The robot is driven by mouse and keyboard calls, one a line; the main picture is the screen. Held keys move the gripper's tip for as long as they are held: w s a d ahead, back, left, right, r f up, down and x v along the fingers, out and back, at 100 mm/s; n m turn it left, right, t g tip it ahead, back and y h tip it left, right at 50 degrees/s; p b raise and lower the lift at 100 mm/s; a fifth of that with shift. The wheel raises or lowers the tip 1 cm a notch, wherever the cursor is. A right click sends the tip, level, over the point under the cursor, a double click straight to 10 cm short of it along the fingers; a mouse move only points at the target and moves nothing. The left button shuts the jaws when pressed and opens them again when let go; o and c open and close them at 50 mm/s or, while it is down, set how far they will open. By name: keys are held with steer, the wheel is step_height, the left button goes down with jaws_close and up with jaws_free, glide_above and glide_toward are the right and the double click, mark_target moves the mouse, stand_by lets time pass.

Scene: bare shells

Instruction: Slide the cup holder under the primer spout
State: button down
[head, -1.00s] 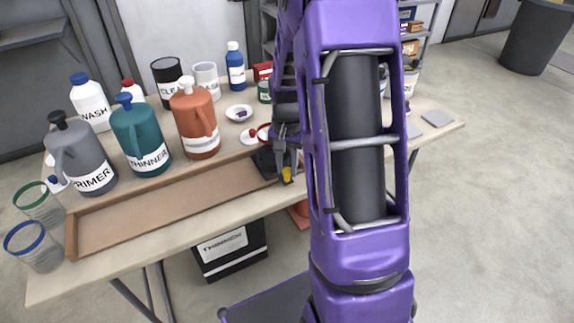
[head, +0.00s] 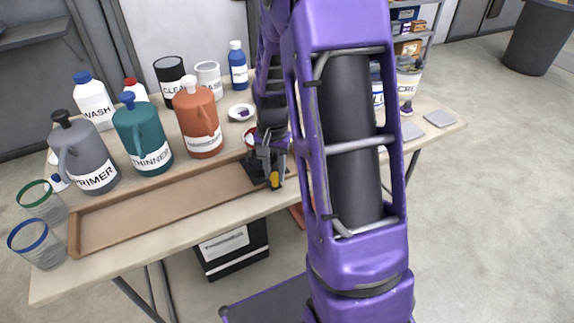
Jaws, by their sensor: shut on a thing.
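The dark cup holder (head: 258,182) sits at the right end of the long brown track (head: 165,210) on the table. A small yellow part (head: 274,180) shows at its front. My gripper (head: 271,172) is over the holder and shut on it; the exact grip is partly hidden by the fingers. The grey primer jug (head: 88,160), labelled PRIMER, stands behind the far left end of the track, well away from the holder. I cannot clearly make out its spout.
A teal thinner jug (head: 141,140) and an orange jug (head: 198,125) stand behind the track. Two clear cups, one green-rimmed (head: 45,205) and one blue-rimmed (head: 40,248), stand left of it. The track left of the holder is clear.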

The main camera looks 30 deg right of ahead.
steer(key=a+p, duration=0.1)
steer(key=a, duration=1.3)
steer(key=s+a+p, duration=0.1)
steer(key=a, duration=1.4)
steer(key=a+p, duration=0.2)
steer(key=a, duration=1.3)
steer(key=shift+s+a, duration=0.15)
steer(key=shift+s, duration=0.15)
steer(key=shift+a+r, duration=0.1)
steer(key=c, duration=0.8)
jaws_free()
steer(key=shift+o, duration=1)
step_height(320, 180, up, 17)
steer(key=p, duration=0.1)
steer(key=shift+r+p, duration=0.15)
steer(key=shift+p, duration=0.25)
